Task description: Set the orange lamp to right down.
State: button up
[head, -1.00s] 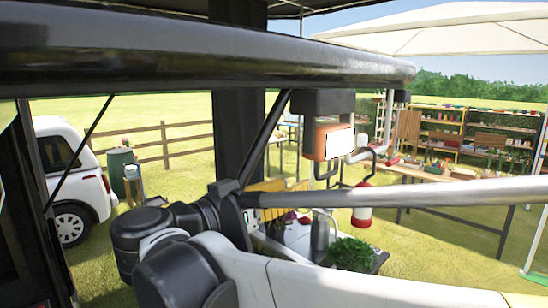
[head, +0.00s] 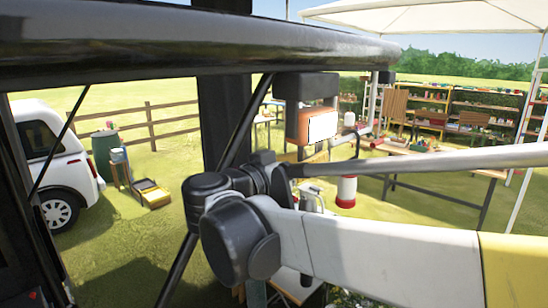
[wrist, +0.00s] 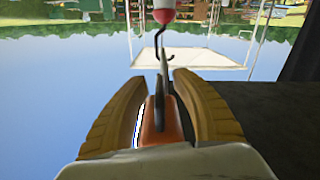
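The orange lamp (head: 302,125) hangs under a dark block at the awning frame in the head view, with a pale face towards the right. Below and right of it hangs a red-and-white thing (head: 346,190). In the wrist view, which looks upside down, my gripper (wrist: 160,82) has its two brown-yellow fingers apart. The orange lamp (wrist: 160,128) shows between them; whether either finger touches it I cannot tell. The red-and-white thing (wrist: 164,10) with a dark hook shows beyond the tips. In the head view my arm hides the gripper.
A dark bar (head: 190,50) crosses the top of the head view and a dark post (head: 225,120) stands left of the lamp. Tables (head: 420,165) and plant shelves (head: 480,115) stand at the right. A white vehicle (head: 55,170) is at the left, with open grass beyond.

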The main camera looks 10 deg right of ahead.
aim_at(288, 137)
grip_shut()
jog(key=shift+w, duration=0.1)
jog(key=m, duration=0.1)
jog(key=w+a+m, duration=0.1)
jog(key=w+m+b, duration=0.1)
jog(key=m, duration=0.1)
jog(key=shift+a+r, duration=0.15)
jog(key=shift+a, duration=0.1)
jog(key=shift+w+a+r+m, duration=0.35)
jog(key=shift+w+r+m, duration=0.15)
jog(key=shift+m, duration=0.85)
jog(key=shift+w+a+r+m, duration=0.35)
jog(key=shift+w+r+m, duration=0.1)
jog(key=shift+m, duration=0.85)
jog(key=shift+w+a+r+m, duration=0.35)
jog(key=shift+w+r+m, duration=0.15)
jog(key=shift+m, duration=0.85)
jog(key=shift+r, duration=0.1)
jog(key=shift+o, duration=0.5)
grip_release()
